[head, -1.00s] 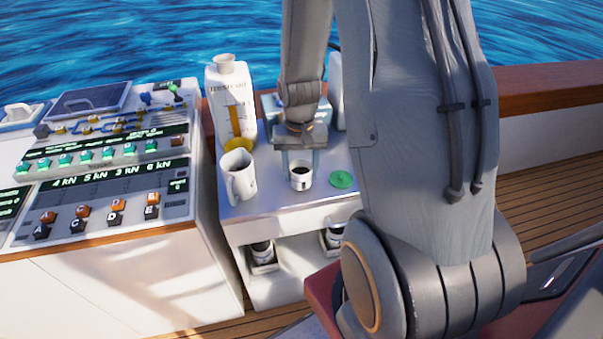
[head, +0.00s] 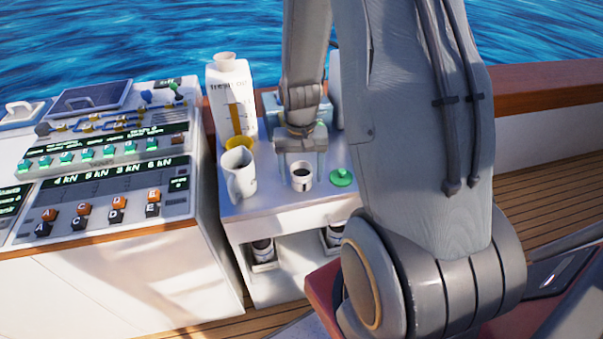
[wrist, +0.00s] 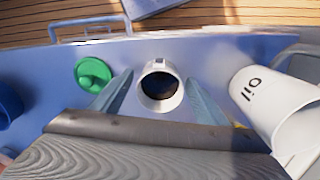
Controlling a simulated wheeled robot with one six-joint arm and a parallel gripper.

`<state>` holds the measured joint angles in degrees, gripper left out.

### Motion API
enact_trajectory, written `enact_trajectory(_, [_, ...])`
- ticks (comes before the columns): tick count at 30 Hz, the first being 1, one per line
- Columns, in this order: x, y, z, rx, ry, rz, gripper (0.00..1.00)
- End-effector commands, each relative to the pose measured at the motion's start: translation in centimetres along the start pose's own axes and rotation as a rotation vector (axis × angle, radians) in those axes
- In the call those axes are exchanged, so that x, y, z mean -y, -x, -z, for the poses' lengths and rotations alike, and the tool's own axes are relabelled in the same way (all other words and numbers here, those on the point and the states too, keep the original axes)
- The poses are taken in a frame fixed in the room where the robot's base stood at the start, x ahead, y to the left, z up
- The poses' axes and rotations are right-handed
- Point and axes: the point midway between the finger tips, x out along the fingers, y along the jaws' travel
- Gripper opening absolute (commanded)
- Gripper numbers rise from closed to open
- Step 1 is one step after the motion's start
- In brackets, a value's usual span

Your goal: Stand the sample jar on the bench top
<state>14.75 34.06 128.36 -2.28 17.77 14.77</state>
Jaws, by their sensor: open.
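The sample jar (head: 301,181), small and white with a dark round opening, stands upright on the bench top (head: 262,204) under my gripper (head: 301,168). In the wrist view the jar (wrist: 160,94) shows between the two pale fingers of my gripper (wrist: 160,86). The fingers are spread, with a visible gap on each side of the jar. My gripper is open and holds nothing. A green lid (head: 341,177) lies flat on the bench just right of the jar and also shows in the wrist view (wrist: 93,74).
A white jug (head: 238,180) stands close on the jar's left, with a yellow item (head: 239,143) behind it. A tall white oil container (head: 230,95) stands at the back left. A control console (head: 100,160) is left of the bench. Jars sit on the shelf below (head: 262,250).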

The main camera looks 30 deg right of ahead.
Motion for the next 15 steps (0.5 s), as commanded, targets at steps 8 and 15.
enact_trajectory(8, [0.0, 2.7, 0.1, -0.005, 0.000, 0.001, 0.68])
enact_trajectory(15, [0.1, 6.7, 0.2, -0.006, 0.000, 0.001, 0.68])
